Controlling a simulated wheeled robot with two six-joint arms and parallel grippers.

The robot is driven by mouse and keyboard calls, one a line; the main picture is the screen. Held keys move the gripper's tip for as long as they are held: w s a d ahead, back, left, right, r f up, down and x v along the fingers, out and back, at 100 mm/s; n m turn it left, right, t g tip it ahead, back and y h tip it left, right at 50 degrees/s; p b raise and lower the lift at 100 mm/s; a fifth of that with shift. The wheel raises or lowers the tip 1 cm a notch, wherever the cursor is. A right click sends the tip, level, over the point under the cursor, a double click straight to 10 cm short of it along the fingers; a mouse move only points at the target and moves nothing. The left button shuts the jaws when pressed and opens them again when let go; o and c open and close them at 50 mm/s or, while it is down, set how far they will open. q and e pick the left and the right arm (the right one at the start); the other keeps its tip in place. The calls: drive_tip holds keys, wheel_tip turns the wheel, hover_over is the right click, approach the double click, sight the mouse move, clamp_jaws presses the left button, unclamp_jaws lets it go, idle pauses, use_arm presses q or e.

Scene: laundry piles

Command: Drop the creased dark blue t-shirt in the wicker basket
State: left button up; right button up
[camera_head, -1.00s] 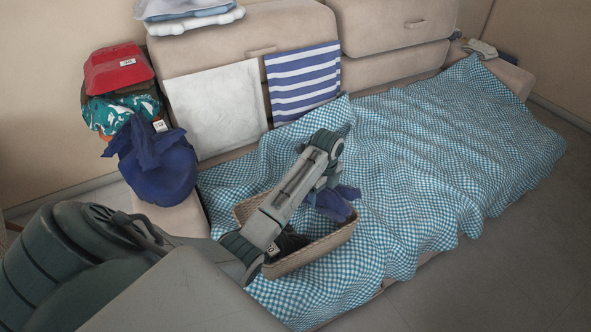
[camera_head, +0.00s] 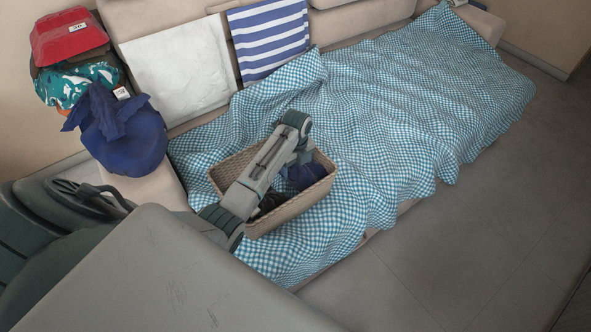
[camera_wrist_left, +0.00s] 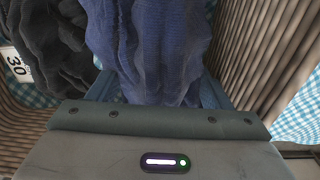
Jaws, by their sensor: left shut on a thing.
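The creased dark blue t-shirt (camera_head: 306,176) hangs inside the wicker basket (camera_head: 290,208), toward its right end. In the left wrist view the t-shirt (camera_wrist_left: 150,40) fills the space ahead of my left gripper (camera_wrist_left: 150,92), which is shut on it. The basket's ribbed walls (camera_wrist_left: 268,55) rise on both sides there. In the head view my left arm reaches over the basket, and its wrist hides the fingertips. Whether the t-shirt touches the basket floor cannot be told. My right gripper is out of view.
A dark grey cloth (camera_wrist_left: 50,45) with a white "30" tag lies in the basket. The basket stands on a sofa under a blue checked cover (camera_head: 390,130). Folded and crumpled laundry, including a blue bundle (camera_head: 125,140), is piled on the left armrest. The cover's right part is clear.

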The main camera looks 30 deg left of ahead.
sight(296, 173)
use_arm(q)
drive_tip(key=shift+f, duration=1.55)
drive_tip(key=o, duration=0.8)
drive_tip(key=shift+c, duration=0.2)
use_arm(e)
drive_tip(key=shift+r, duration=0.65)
use_arm(q)
drive_tip(key=shift+r, duration=0.15)
